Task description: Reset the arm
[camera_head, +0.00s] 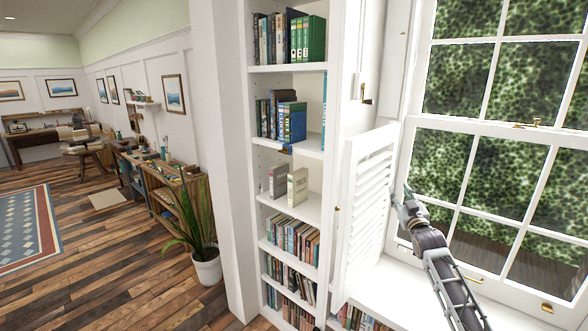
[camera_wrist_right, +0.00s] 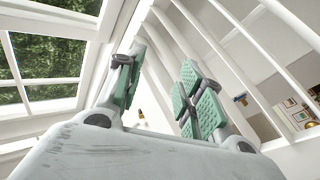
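My right arm comes in from the lower right in the head view. Its gripper (camera_head: 403,200) is in front of the window, just right of the white louvred shutter (camera_head: 368,200). In the right wrist view the gripper (camera_wrist_right: 158,92) has its two green-padded fingers spread apart, with nothing held between them. White slats or bars show beyond the fingers there. I cannot tell from the head view whether a fingertip touches the shutter's edge. My left gripper is in neither view.
The window (camera_head: 500,150) with white bars stands close on the right, above a white sill (camera_head: 395,290). A tall white bookshelf (camera_head: 290,68) with books is left of the shutter. A potted plant (camera_head: 207,270) stands on the plank floor (camera_head: 110,265), which has free room at the left.

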